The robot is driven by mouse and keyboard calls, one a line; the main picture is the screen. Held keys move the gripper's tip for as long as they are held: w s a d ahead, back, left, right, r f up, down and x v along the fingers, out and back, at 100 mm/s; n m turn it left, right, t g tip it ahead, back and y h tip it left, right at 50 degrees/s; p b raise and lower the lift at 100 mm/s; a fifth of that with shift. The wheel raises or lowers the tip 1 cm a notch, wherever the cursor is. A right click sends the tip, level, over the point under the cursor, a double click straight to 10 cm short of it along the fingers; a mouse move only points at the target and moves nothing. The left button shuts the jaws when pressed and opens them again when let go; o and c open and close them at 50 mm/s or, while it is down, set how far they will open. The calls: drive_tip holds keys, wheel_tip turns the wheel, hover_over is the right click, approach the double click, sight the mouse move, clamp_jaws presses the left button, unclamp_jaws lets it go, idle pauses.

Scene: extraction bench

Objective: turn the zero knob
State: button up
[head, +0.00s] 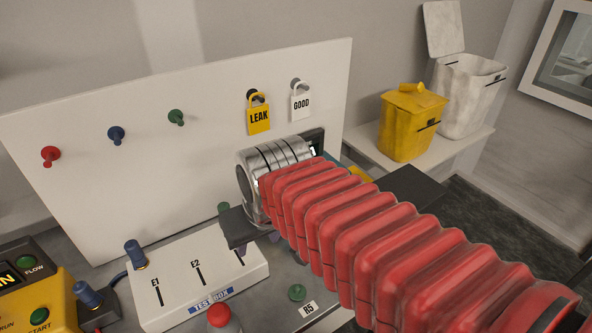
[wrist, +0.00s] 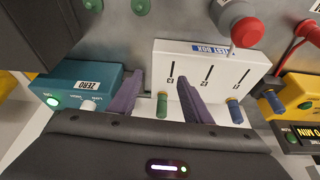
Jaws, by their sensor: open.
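The teal box with the ZERO label (wrist: 88,85) shows at the left of the wrist view. The left finger overlaps the teal box's right edge in the picture, and the knob lies left of both fingers. In the head view my red arm hides most of the teal box; the knob cannot be seen there.
The white test box (head: 205,276) has several slots; a green plug (wrist: 162,105) shows between my fingers in the wrist view. A red mushroom-shaped button (head: 219,316) stands near it. A white panel (head: 90,190) with coloured pegs and LEAK (head: 259,118) and GOOD (head: 301,104) tags rises behind.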

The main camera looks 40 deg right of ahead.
drive_tip(key=w+d+r+g, duration=0.2)
drive_tip(key=w+d+r, duration=0.1)
drive_tip(key=w+d, duration=0.4)
drive_tip(key=w+d+r+g, duration=0.1)
drive_tip(key=w+d+r, duration=0.2)
drive_tip(key=w+d, duration=0.45)
drive_tip(key=s+d+r+n+g, duration=0.1)
drive_tip(key=d+r+n, duration=0.1)
drive_tip(key=d+r, duration=0.2)
wheel_tip(320, 180, up, 2)
drive_tip(key=shift+r+g+y, duration=0.2)
drive_tip(key=shift+g+y, duration=0.1)
wheel_tip(320, 180, down, 14)
drive_tip(key=shift+r, duration=0.1)
drive_tip(key=shift+c, duration=0.6)
drive_tip(key=c, duration=0.9)
